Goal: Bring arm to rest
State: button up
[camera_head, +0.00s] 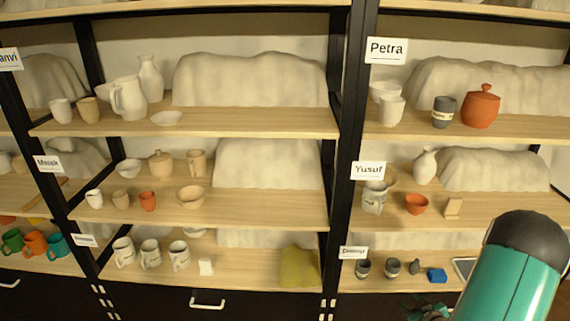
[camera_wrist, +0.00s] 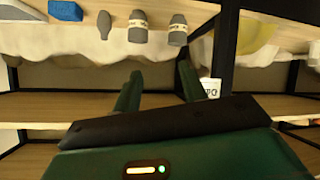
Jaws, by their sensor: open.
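My gripper (camera_wrist: 160,86) shows in the wrist view with its two dark green fingers apart and nothing between them. That view is turned upside down. My green arm (camera_head: 510,275) with its dark rounded joint fills the lower right of the head view, in front of the lowest right shelf. The gripper is hard to make out in the head view. In the wrist view the fingers point toward a shelf with two grey banded cups (camera_wrist: 138,28), a small grey vase (camera_wrist: 104,26) and a blue block (camera_wrist: 65,10), apart from them.
Black-framed wooden shelves hold pottery. The banded cups (camera_head: 363,268) and blue block (camera_head: 437,275) stand on the lowest right shelf, near a tablet (camera_head: 464,268) partly behind my arm. A yellow cloth (camera_head: 299,267) lies left of the black upright (camera_head: 345,150). Shelf edges are close.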

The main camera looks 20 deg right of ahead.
jog(key=w+a+r+g+h, duration=0.1)
jog(key=w+a+r, duration=0.15)
jog(key=r, duration=0.35)
jog(key=w+a+r+g+h, duration=0.1)
jog(key=w+r, duration=0.3)
jog(key=r, duration=0.3)
jog(key=a+r+g, duration=0.2)
jog(key=a+r, duration=0.8)
jog(key=r, duration=0.1)
jog(key=s+a+r+y, duration=0.1)
jog(key=s+a+r, duration=0.2)
jog(key=s+a, duration=0.2)
jog(key=s+a+r+g+y, duration=0.1)
jog(key=s+a+r, duration=0.3)
jog(key=a, duration=0.6)
jog(key=s+a+r+m+g+y, duration=0.1)
jog(key=s+a+r, duration=0.3)
jog(key=s+a, duration=0.4)
jog(key=shift+y, duration=0.4)
jog(key=shift+r, duration=0.1)
